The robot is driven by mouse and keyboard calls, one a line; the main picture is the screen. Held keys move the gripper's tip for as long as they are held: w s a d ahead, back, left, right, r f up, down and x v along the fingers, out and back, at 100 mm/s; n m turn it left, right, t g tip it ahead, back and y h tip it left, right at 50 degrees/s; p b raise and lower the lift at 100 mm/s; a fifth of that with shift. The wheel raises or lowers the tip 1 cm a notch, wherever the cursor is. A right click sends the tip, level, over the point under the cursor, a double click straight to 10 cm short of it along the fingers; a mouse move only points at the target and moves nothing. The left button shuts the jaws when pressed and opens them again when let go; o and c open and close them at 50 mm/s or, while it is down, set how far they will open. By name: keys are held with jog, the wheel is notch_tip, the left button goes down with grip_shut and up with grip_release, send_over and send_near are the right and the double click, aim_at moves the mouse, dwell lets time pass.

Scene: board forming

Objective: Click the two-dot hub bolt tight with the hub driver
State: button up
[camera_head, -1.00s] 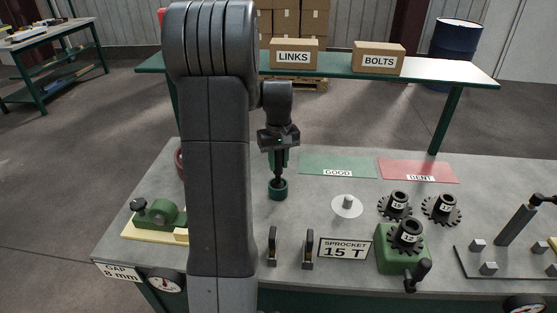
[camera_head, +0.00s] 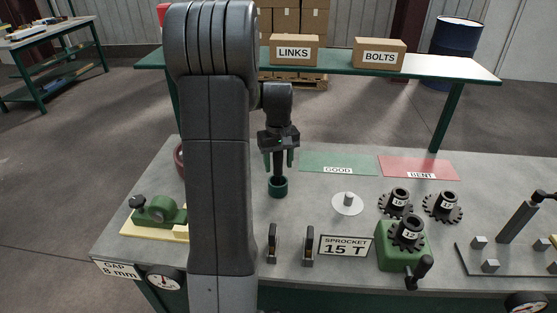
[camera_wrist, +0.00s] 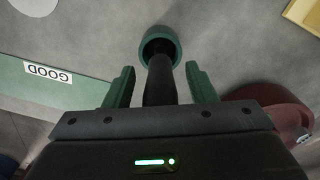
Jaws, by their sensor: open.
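A dark upright shaft stands in a green round cup (camera_head: 278,187) on the workbench. I take this shaft to be the hub driver (camera_head: 278,165), though no label shows on it. My gripper (camera_head: 278,158) is open, with one green finger on each side of the shaft and gaps to both. The wrist view shows the same shaft (camera_wrist: 160,80) between the spread fingers, its far end in the green cup (camera_wrist: 160,42). At the right, a flat dark plate (camera_head: 500,277) carries several grey hex pieces (camera_head: 490,266). I cannot make out two dots on any bolt.
A white disc with a peg (camera_head: 348,205), dark sprockets (camera_head: 400,203) and a green cranked block (camera_head: 402,255) stand right of my gripper. Green and red mats (camera_head: 338,164) lie behind. Two dark upright pieces (camera_head: 272,243) and a sprocket sign (camera_head: 345,246) stand in front.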

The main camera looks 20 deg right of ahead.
notch_tip(320, 180, up, 14)
jog(key=shift+f, duration=0.1)
dwell(0.4)
dwell(0.3)
notch_tip(320, 180, down, 14)
jog(key=shift+r, duration=0.35)
dwell(0.6)
